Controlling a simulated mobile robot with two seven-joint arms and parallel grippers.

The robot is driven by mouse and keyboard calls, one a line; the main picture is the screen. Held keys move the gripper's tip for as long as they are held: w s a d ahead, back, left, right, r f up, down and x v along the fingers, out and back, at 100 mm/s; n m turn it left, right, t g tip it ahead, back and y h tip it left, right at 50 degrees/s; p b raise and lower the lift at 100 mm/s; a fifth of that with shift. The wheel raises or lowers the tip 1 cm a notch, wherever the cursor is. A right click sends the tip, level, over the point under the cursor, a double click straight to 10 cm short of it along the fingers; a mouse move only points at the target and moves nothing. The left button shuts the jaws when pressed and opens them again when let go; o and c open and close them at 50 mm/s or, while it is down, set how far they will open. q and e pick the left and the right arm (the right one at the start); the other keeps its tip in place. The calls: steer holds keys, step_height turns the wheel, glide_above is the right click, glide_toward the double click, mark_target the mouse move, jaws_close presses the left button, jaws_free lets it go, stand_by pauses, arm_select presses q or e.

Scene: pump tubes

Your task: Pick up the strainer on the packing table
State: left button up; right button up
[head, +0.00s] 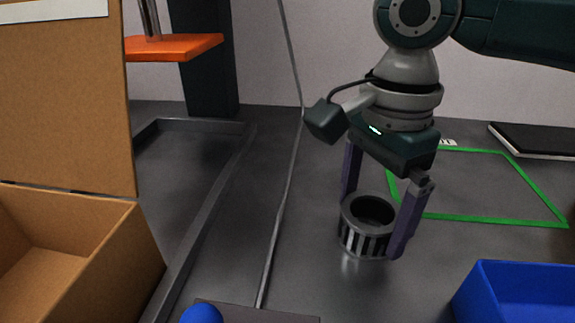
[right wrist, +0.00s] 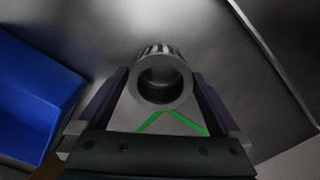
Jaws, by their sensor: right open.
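The strainer (head: 362,244) is a short, dark grey metal cylinder with a slotted side and an open top. It stands upright on the grey packing table (head: 300,190) in the head view. My right gripper (head: 372,222) is open above the table, with its two purple fingers on either side of the strainer. Whether the fingers touch it I cannot tell. In the right wrist view the strainer (right wrist: 162,78) shows at the middle, between and beyond the fingers. My left gripper is not in view.
A green outlined square (head: 495,221) lies behind the gripper. A blue bin (head: 520,290) stands at the front right. An open cardboard box (head: 100,260) is at the left. A thin cable (head: 287,190) hangs left of the strainer. A dark flat object (head: 535,142) lies at the back right.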

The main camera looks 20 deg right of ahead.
steer(key=shift+f, duration=0.85)
steer(key=shift+c, duration=0.4)
steer(key=c, duration=1.2)
